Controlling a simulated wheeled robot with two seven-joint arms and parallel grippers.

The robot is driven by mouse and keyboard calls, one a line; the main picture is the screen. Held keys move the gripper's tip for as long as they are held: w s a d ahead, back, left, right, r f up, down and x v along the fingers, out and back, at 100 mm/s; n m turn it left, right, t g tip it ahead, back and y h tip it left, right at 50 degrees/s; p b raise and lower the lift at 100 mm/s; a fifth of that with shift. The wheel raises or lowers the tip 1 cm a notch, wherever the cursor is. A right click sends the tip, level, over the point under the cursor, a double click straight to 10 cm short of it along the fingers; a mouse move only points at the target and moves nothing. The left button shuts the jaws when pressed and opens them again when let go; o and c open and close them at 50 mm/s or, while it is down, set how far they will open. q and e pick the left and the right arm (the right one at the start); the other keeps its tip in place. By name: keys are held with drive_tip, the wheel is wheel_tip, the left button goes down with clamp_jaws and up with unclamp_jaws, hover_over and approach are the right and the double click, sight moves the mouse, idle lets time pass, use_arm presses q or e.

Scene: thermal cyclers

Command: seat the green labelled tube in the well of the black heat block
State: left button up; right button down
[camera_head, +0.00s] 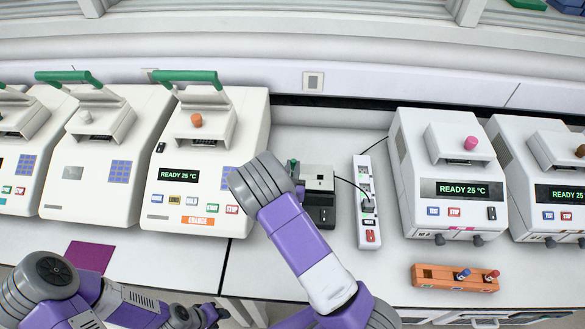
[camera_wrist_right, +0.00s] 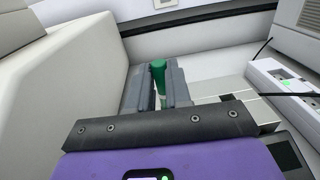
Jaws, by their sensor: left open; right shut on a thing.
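The green tube (camera_wrist_right: 158,72) stands upright between the two grey fingers of my right gripper (camera_wrist_right: 157,90), which is shut on it. In the head view only its green top (camera_head: 293,164) shows, beside the black heat block (camera_head: 320,212), and my right arm hides most of the gripper. The block has a pale metal top, and in the wrist view part of it (camera_wrist_right: 258,112) shows right of the fingers. The well and the tube's lower end are hidden, so I cannot tell whether they touch. My left gripper (camera_head: 222,312) is open and empty at the bottom edge.
A white cycler (camera_head: 250,130) stands close left of the block. A power strip (camera_head: 368,235) with a cable lies to its right, before more cyclers (camera_head: 405,150). An orange rack (camera_head: 435,283) with a blue and a red tube sits at front right. A purple mat (camera_head: 90,256) lies at left.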

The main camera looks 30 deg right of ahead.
drive_tip(key=shift+f+b, duration=0.75)
drive_tip(key=shift+f, duration=0.25)
drive_tip(key=c, duration=1)
unclamp_jaws()
wheel_tip(320, 180, up, 3)
drive_tip(key=p, duration=0.2)
drive_tip(key=shift+r+p, duration=0.2)
drive_tip(key=shift+p, duration=0.2)
wheel_tip(320, 180, down, 4)
drive_tip(key=b, duration=0.3)
drive_tip(key=shift+s+r, duration=0.1)
drive_tip(key=shift+r, duration=0.05)
wheel_tip(320, 180, up, 11)
drive_tip(key=p, duration=0.8)
drive_tip(key=s+d+m+g, duration=0.2)
drive_tip(key=d+m+g, duration=0.1)
drive_tip(key=m+g, duration=0.2)
drive_tip(key=s+d+f+m+g, duration=0.1)
drive_tip(key=s+d+m+g, duration=0.2)
drive_tip(key=m+g, duration=0.2)
drive_tip(key=s+d+m+g, duration=0.2)
drive_tip(key=d+m+g, duration=0.1)
drive_tip(key=m+g, duration=0.2)
drive_tip(key=shift+s+d+f+g+y, duration=0.15)
drive_tip(key=shift+d+g+y, duration=0.2)
drive_tip(key=shift+g, duration=0.45)
